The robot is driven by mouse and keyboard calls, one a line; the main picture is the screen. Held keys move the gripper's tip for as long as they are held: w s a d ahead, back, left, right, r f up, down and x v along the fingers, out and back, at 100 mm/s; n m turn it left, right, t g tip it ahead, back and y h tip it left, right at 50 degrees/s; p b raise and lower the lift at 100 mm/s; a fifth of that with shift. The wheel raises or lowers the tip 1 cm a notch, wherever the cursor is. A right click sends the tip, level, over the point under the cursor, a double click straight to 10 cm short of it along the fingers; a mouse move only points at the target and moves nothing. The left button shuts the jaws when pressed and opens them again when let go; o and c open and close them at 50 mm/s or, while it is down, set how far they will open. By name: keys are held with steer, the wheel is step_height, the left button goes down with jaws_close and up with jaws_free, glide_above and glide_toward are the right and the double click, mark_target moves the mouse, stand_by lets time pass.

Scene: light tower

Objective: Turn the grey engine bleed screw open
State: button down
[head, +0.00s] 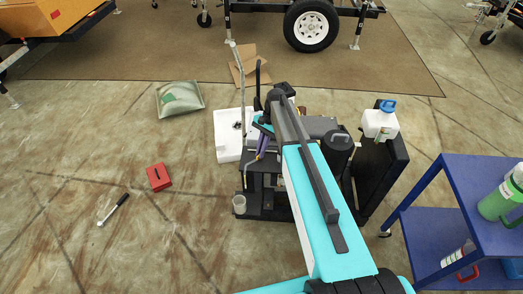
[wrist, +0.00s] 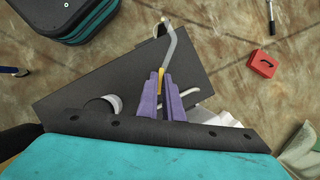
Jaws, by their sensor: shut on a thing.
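My gripper (wrist: 165,76) has purple fingers and is shut on a thin yellow piece (wrist: 161,75) at their tips. A bent grey rod or tube (wrist: 171,45) runs on from the yellow piece, away from the fingers. I cannot tell whether this held piece is the grey bleed screw or something fitted on it. In the head view, my gripper (head: 262,143) is at the left side of the black engine stand (head: 264,205), with the yellow piece (head: 259,156) below it. No separate bleed screw can be made out; my arm hides much of the engine.
A clear jar (head: 239,204) stands at the stand's front left corner. A red box (head: 158,177) and a black-handled tool (head: 113,209) lie on the floor to the left. A blue cart (head: 425,222) stands at right. The floor at left is mostly free.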

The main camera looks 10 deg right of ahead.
steer(key=n+g+h, duration=0.1)
steer(key=n, duration=0.2)
steer(key=shift+w+a+n, duration=0.1)
steer(key=shift+w+n, duration=0.05)
steer(key=shift+n, duration=0.25)
steer(key=shift+a+n+g+h, duration=0.1)
steer(key=shift+n+g+h, duration=0.35)
steer(key=shift+n, duration=1.15)
steer(key=c, duration=1.9)
jaws_free()
steer(key=shift+r, duration=0.15)
steer(key=p+v, duration=0.7)
steer(key=v, duration=0.6)
steer(key=shift+a+r, duration=0.15)
steer(key=shift+r, duration=0.2)
